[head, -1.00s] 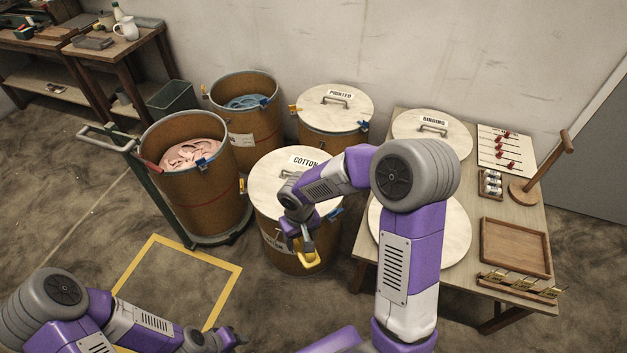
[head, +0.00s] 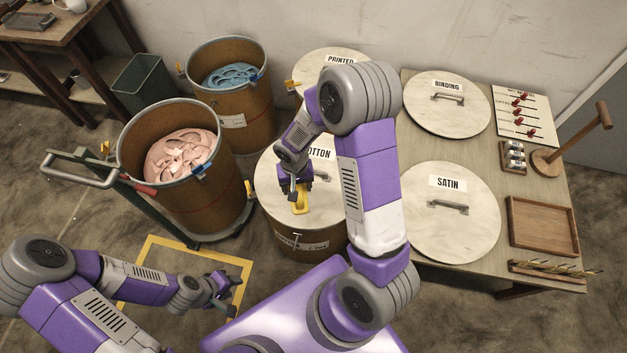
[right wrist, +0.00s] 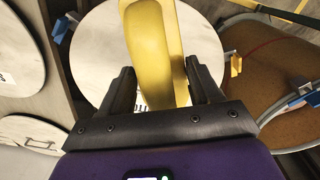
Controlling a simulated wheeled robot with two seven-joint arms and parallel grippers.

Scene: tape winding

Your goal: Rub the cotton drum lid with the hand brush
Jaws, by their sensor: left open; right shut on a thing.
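The cotton drum lid (head: 268,190) is a pale round lid on a brown drum in the middle of the head view. Its label is partly covered by my right arm. My right gripper (head: 298,190) is over the lid and shut on a yellow hand brush (head: 300,201). In the right wrist view the brush (right wrist: 150,45) lies between the fingers, with the lid (right wrist: 95,50) behind it. I cannot tell whether the brush touches the lid. My left gripper (head: 228,296) is open and empty, low at the left over the floor.
An open drum of pink cloth (head: 180,155) on a trolley stands left of the cotton drum. A drum of blue cloth (head: 230,77) and the printed drum (head: 325,60) stand behind. A table at right holds the satin lid (head: 455,235), binding lid (head: 447,118) and a wooden tray (head: 541,222).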

